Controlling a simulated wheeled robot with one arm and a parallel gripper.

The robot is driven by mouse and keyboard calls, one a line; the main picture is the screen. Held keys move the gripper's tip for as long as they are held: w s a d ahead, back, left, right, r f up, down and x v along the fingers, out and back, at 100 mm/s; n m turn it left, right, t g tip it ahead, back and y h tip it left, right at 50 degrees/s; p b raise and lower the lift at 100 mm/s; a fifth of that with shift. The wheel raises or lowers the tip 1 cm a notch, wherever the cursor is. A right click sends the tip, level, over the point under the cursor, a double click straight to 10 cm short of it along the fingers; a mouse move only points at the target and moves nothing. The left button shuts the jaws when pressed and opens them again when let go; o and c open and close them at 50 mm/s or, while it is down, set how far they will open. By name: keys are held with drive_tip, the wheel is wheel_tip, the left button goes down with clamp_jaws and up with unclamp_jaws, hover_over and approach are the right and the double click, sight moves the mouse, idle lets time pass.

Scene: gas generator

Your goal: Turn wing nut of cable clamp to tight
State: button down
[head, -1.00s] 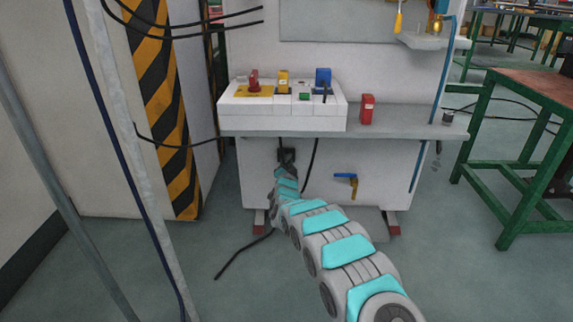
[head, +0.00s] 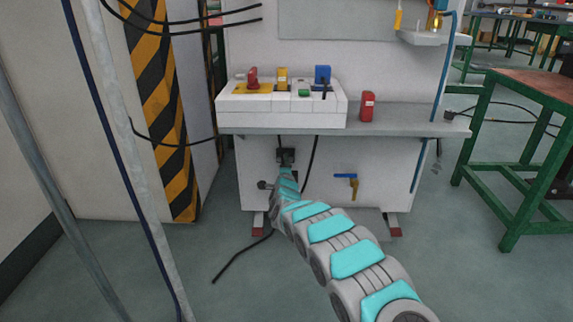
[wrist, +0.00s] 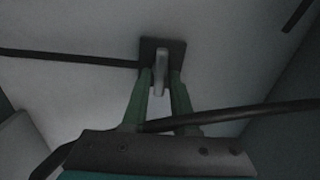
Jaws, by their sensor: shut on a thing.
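The cable clamp is a dark square block (head: 286,155) on the white panel under the shelf. In the wrist view its dark plate (wrist: 150,47) carries a light grey upright wing nut (wrist: 161,76). My gripper (wrist: 160,84) has its two green fingers on either side of the wing nut, shut on it. In the head view my arm reaches the clamp from below, and its links hide the fingers. A black cable (wrist: 70,57) runs from the left to the clamp plate in the wrist view.
A blue-and-yellow valve handle (head: 347,182) sits right of my arm. Above, a grey shelf (head: 410,122) bears a white control box (head: 280,117) and a red block (head: 367,106). A green-framed table (head: 500,165) stands at right.

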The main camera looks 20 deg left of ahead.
drive_tip(key=shift+m, duration=0.3)
drive_tip(key=c, duration=0.8)
unclamp_jaws()
drive_tip(key=shift+c, duration=0.2)
drive_tip(key=shift+s, duration=0.1)
drive_tip(key=v, duration=0.7)
drive_tip(key=shift+s+p, duration=0.3)
drive_tip(key=shift+p, duration=0.05)
drive_tip(key=shift+d, duration=0.25)
